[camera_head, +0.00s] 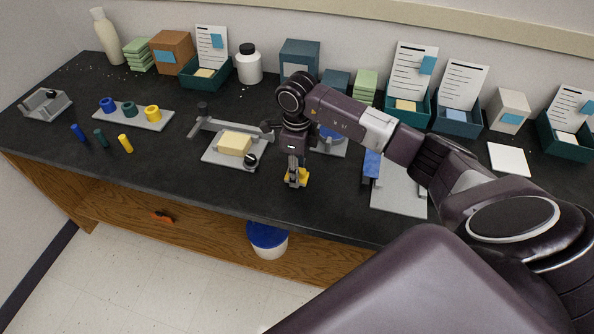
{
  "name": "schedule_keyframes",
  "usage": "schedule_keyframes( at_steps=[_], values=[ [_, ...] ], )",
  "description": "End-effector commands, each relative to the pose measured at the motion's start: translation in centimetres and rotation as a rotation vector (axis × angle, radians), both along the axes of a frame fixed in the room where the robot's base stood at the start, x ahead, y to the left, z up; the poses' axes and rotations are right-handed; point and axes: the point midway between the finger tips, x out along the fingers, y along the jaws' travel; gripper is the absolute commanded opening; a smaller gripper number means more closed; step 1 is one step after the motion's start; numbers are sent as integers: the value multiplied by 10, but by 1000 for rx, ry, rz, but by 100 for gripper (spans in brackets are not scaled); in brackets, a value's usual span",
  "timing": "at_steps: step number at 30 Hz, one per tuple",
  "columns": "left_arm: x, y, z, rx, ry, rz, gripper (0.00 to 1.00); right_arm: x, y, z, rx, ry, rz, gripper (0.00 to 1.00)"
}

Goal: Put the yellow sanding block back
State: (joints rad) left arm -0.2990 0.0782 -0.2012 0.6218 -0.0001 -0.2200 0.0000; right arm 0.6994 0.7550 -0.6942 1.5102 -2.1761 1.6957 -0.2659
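A small yellow block (303,178), which looks like the yellow sanding block, is on the dark bench top near its front edge. My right gripper (296,181) points straight down at it, and its fingers cover the block's middle. Yellow shows on both sides of the fingers. I cannot tell whether the fingers are closed on it or whether it touches the bench. To the right, a grey tray (399,197) carries a blue block (371,164) at its left side; my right arm hides part of this tray. My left gripper is not in view.
A pale yellow block (235,144) sits in a clamp fixture (222,160) left of the gripper. A ring holder (134,117) and loose pegs (100,138) lie further left. Card bins (408,107) and boxes line the wall. A blue-lidded bucket (268,237) stands below the front edge.

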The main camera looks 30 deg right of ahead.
Motion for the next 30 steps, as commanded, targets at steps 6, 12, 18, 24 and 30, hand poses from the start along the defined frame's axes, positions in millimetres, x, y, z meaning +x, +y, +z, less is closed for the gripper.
schedule_keyframes(
  at_steps=[6, 12, 18, 24, 30],
  values=[
    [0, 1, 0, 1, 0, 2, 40, 0, 0, 0, -1, 1, 0, 49],
    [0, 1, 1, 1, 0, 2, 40, 0, 0, 0, -1, 1, 0, 49],
    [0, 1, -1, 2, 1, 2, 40, 1, 0, 15, -1, -3, 1, 49],
    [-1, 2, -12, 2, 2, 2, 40, 2, 0, 57, -1, -6, 0, 49],
    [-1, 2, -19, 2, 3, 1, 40, 1, -1, 97, -1, -3, -1, 49]
  ],
)
